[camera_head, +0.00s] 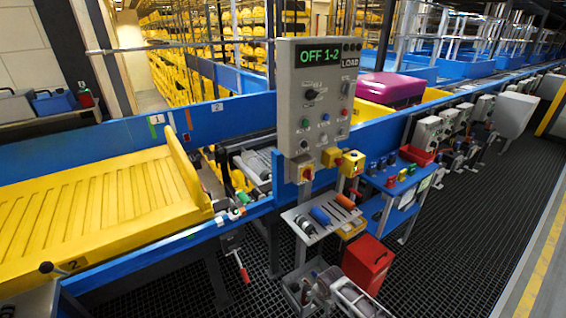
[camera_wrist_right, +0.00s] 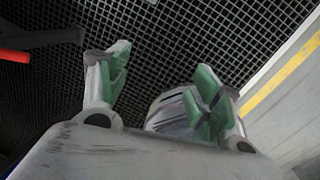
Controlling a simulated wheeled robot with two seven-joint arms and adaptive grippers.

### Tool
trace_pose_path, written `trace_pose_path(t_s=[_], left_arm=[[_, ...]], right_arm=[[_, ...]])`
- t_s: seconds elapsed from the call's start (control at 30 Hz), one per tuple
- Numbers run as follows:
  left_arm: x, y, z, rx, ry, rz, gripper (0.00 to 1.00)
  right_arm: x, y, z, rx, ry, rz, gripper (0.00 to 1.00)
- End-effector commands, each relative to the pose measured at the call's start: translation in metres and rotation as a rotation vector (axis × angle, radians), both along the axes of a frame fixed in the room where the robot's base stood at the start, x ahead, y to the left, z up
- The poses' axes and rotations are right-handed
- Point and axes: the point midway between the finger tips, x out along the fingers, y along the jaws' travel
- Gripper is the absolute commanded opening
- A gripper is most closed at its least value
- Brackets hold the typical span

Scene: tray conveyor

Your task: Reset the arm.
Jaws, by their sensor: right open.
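My right gripper (camera_wrist_right: 165,85) shows in the right wrist view. Its two fingers with green pads stand well apart, over dark floor grating. I see nothing held between the pads. A grey rounded part shows behind and between the fingers; I cannot tell what it is. I cannot make out my right gripper for certain in the head view. My left gripper is in neither view.
A control box (camera_head: 316,95) reading "OFF 1-2" stands above the blue conveyor rail. A yellow tray (camera_head: 95,215) lies left, a magenta case (camera_head: 392,88) farther back. A tool shelf (camera_head: 322,218) and red box (camera_head: 367,262) are below. Grating (camera_head: 470,215) at right is clear.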

Motion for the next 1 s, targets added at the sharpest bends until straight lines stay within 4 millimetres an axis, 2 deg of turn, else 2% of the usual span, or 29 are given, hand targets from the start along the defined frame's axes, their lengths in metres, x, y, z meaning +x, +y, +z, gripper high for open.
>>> trace_pose_path(t_s=[0.1, 0.37, 0.57, 0.77, 1.0], left_arm=[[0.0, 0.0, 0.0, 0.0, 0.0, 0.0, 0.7], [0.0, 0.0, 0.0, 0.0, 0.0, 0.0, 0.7], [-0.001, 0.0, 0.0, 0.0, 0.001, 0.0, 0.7], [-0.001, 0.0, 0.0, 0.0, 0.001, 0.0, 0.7], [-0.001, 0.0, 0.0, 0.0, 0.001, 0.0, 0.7]], right_arm=[[-0.016, -0.009, -0.027, 0.029, 0.009, -0.148, 0.64], [-0.053, -0.03, -0.081, 0.086, 0.02, -0.478, 0.64], [-0.091, -0.048, -0.121, 0.122, 0.032, -0.724, 0.64], [-0.137, -0.065, -0.159, 0.155, 0.046, -0.969, 0.64], [-0.202, -0.084, -0.2, 0.185, 0.064, -1.253, 0.64]])
